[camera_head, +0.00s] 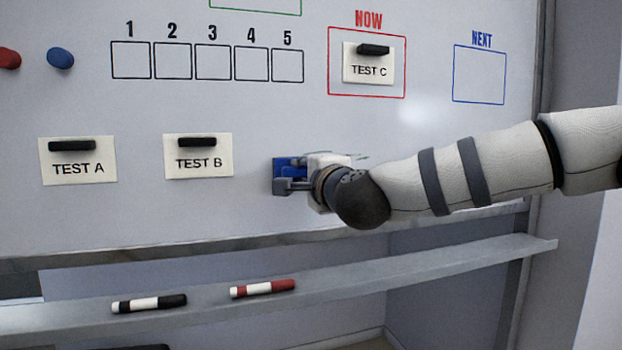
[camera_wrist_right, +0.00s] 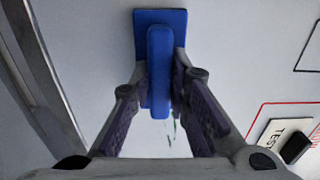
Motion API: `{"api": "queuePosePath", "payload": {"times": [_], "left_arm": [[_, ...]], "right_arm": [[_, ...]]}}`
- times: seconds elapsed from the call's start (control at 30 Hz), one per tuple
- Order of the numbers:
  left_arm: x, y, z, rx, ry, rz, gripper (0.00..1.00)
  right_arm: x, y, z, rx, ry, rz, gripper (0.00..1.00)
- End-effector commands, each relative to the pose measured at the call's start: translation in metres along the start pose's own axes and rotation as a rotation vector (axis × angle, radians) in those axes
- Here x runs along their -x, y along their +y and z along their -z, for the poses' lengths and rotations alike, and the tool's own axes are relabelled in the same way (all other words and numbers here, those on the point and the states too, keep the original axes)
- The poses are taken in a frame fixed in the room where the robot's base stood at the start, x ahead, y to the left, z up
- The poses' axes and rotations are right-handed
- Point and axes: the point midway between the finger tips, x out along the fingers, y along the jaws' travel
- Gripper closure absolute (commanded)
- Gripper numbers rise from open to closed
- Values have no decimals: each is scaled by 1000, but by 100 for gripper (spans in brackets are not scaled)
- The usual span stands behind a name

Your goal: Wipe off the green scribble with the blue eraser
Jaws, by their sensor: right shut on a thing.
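The blue eraser (camera_head: 285,166) is against the whiteboard, right of the TEST B card in the head view. My right gripper (camera_head: 290,185) is shut on it. In the right wrist view the two fingers of my right gripper (camera_wrist_right: 160,85) close on the raised handle of the blue eraser (camera_wrist_right: 146,19), whose flat base lies at the board. A small bit of green scribble (camera_head: 362,157) shows just right of the gripper in the head view. Thin marks of the green scribble (camera_wrist_right: 171,130) also show between the fingers. The rest is hidden by my gripper. My left gripper is not in view.
The whiteboard (camera_head: 140,215) holds the TEST A card (camera_head: 77,178), TEST B card (camera_head: 200,168) and TEST C card (camera_head: 368,70) under black magnets. A ledge (camera_head: 400,270) below bears a black marker (camera_head: 149,303) and a red marker (camera_head: 262,288).

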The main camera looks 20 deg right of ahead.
Motion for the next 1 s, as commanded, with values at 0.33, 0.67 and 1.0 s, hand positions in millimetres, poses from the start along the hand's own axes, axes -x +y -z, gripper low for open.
{"api": "queuePosePath", "payload": {"times": [0.33,0.67,1.0], "left_arm": [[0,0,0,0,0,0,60],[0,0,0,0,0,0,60],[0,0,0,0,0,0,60]], "right_arm": [[0,-8,21,0,4,4,100],[1,-8,44,0,3,4,100],[2,-7,74,0,1,3,100]]}}
